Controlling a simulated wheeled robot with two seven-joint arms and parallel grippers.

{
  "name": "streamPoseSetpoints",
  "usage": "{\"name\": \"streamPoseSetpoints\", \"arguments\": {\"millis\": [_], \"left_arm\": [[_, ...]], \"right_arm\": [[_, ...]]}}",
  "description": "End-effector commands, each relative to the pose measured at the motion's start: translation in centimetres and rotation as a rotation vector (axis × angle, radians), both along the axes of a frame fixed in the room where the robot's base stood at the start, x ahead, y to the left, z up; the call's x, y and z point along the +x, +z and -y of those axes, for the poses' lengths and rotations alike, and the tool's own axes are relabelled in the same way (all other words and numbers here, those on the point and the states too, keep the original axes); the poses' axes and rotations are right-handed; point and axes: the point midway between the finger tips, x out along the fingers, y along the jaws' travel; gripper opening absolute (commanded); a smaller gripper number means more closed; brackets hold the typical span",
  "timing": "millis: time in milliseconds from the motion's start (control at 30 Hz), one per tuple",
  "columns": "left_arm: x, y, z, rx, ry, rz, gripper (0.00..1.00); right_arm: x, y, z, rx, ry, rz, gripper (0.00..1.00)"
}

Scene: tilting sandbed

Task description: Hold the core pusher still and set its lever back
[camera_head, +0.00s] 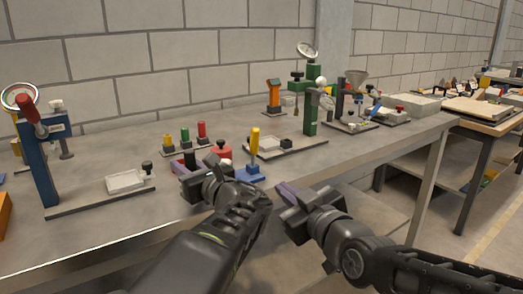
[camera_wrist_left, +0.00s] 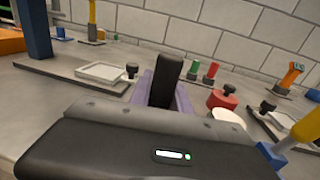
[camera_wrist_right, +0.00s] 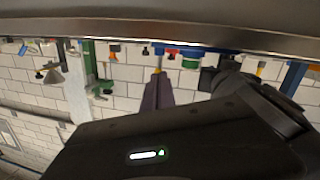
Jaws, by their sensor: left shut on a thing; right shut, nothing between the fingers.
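A yellow upright lever (camera_head: 255,141) stands on a blue base (camera_head: 249,174) near the table's front edge; I take this to be the core pusher. In the left wrist view the yellow lever (camera_wrist_left: 306,126) leans at the right edge, by a blue part (camera_wrist_left: 270,156). My left gripper (camera_head: 182,168) is over the table, left of the lever. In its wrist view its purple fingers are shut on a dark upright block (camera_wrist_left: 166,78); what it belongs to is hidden. My right gripper (camera_head: 288,190) is shut and empty, right of the blue base near the table edge.
A red round part (camera_head: 218,153) lies between my left gripper and the lever. A blue stand with a red handle (camera_head: 31,112) is at the left, near a white tray (camera_head: 125,181). A green stand (camera_head: 310,113) is behind. The front left tabletop is clear.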

Motion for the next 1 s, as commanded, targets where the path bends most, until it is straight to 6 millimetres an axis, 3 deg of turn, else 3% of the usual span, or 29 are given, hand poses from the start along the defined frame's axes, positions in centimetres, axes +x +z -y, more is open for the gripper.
{"name": "streamPoseSetpoints", "arguments": {"millis": [167, 300, 500, 1000], "left_arm": [[0.0, 0.0, 0.0, 0.000, -0.001, 0.000, 0.00], [0.0, 0.0, 0.1, 0.000, -0.001, 0.000, 0.00], [0.0, 0.0, 0.1, 0.000, -0.001, 0.000, 0.00], [0.0, 0.0, 0.1, 0.000, -0.002, 0.000, 0.00]], "right_arm": [[-1.1, -0.2, -0.3, -0.402, 0.020, 0.301, 0.00], [-1.4, 0.9, -0.1, -0.682, -0.001, 0.517, 0.00], [-1.3, 2.5, 0.3, -0.941, -0.048, 0.696, 0.00], [-1.2, 2.6, 0.3, -1.023, -0.050, 0.734, 0.00]]}}
